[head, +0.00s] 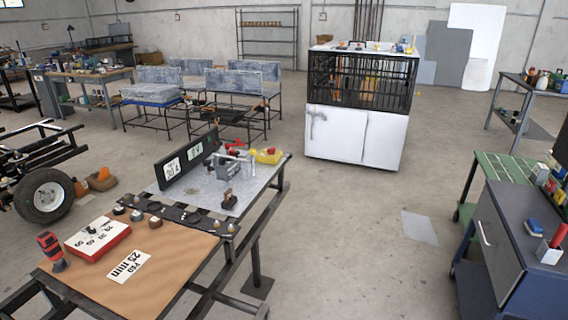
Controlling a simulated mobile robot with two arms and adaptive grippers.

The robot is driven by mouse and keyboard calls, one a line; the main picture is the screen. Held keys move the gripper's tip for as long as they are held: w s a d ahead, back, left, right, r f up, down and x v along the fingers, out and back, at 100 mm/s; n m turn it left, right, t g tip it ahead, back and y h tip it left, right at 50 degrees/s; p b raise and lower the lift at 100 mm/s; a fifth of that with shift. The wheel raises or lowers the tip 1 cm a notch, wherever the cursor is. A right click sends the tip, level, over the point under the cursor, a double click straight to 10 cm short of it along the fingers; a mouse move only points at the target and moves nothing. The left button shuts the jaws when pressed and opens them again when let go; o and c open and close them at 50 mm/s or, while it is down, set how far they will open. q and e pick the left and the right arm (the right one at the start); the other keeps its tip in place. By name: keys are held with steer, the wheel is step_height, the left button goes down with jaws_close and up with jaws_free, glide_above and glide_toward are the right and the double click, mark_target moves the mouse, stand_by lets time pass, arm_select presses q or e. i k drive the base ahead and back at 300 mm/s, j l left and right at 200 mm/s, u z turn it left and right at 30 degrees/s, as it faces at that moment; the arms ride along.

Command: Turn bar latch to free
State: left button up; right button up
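A white cabinet (345,137) with a dark barred cage (345,80) on top stands in the middle distance, right of the workbench. A small grey handle-like fitting (316,119) sits at the upper left of the cabinet's white front. It may be the bar latch, but it is too small to tell, and so is its position. A thin vertical seam divides the white front, which looks closed. Neither of my grippers is in view.
A workbench (190,250) nearby holds a grey vise-like device (232,160), a red-and-white box (97,238), a red-and-black tool (51,251) and number signs. A dark cabinet (505,250) stands at right. A grey sheet (419,228) lies on open floor between them.

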mark_target(252, 151)
steer(key=i+l, duration=0.15)
steer(key=i, duration=0.35)
steer(key=i+l+z, duration=0.15)
steer(key=i+z, duration=0.2)
steer(key=i, duration=0.15)
steer(key=i+z, duration=0.3)
steer(key=i, duration=0.2)
steer(key=i+u, duration=0.15)
steer(key=i, duration=0.45)
steer(key=i+l+u, duration=0.1)
steer(key=i, duration=0.55)
steer(key=i+l+u, duration=0.15)
steer(key=i, duration=0.45)
